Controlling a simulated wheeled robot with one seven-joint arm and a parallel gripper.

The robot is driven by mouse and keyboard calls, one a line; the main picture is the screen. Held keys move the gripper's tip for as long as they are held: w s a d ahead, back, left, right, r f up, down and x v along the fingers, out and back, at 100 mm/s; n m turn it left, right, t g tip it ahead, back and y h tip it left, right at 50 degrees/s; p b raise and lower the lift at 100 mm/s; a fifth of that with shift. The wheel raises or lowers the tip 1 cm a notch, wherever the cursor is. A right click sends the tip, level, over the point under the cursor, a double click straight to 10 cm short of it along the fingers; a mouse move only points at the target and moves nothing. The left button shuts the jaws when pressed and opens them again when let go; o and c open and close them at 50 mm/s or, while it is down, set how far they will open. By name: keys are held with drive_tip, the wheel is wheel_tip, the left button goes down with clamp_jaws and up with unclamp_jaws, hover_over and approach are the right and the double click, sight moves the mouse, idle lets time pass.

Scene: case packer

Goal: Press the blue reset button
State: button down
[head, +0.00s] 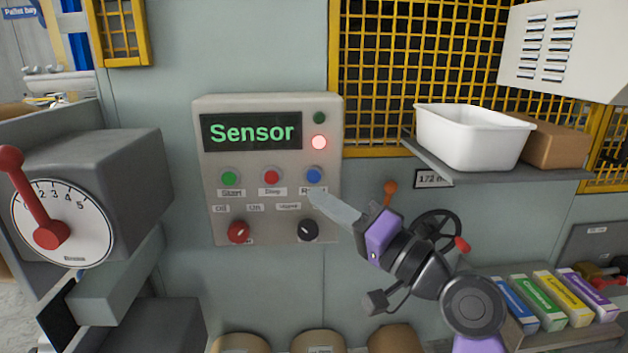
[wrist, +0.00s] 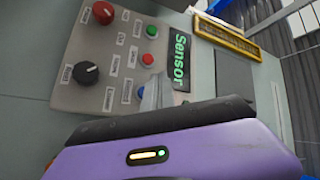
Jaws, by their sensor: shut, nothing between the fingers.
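The blue reset button (head: 314,175) is the right one of a row of three on the grey control panel (head: 270,108) in the head view. A partly covered label sits under it. My gripper (head: 318,197) is shut and empty, its pale fingertips just below the blue button and over that label. I cannot tell whether the tips touch the panel.
The panel also has a green button (head: 229,178), a red button (head: 271,177), a red knob (head: 238,231), a black knob (head: 307,230), a lit red lamp (head: 319,142) and a green "Sensor" display (head: 252,132). A shelf with a white bin (head: 470,137) juts out at right.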

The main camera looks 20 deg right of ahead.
drive_tip(key=shift+w+d+b, duration=0.15)
drive_tip(key=shift+w+d, duration=0.1)
drive_tip(key=shift+w, duration=0.55)
drive_tip(key=shift+w+d+b, duration=0.2)
drive_tip(key=shift+w+d, duration=0.05)
drive_tip(key=shift+w, duration=0.5)
drive_tip(key=shift+w+d+b, duration=0.15)
drive_tip(key=shift+w+d, duration=0.1)
drive_tip(key=shift+w, duration=0.55)
drive_tip(key=shift+w, duration=0.15)
drive_tip(key=shift+w+d, duration=0.15)
drive_tip(key=shift+w, duration=0.1)
drive_tip(key=shift+w+d+b, duration=0.15)
drive_tip(key=shift+w+b, duration=0.15)
drive_tip(key=shift+w, duration=0.1)
idle(0.9)
idle(0.4)
drive_tip(key=shift+s+a, duration=0.25)
drive_tip(key=shift+s, duration=0.55)
drive_tip(key=shift+p, duration=0.3)
drive_tip(key=shift+s+a+p, duration=0.2)
drive_tip(key=shift+s+a, duration=0.05)
drive_tip(key=shift+s, duration=0.55)
drive_tip(key=shift+s+a+p, duration=0.2)
drive_tip(key=shift+s+a, duration=0.1)
drive_tip(key=shift+s, duration=0.5)
drive_tip(key=shift+s+a+p, duration=0.2)
drive_tip(key=shift+s+a, duration=0.05)
drive_tip(key=shift+s, duration=0.55)
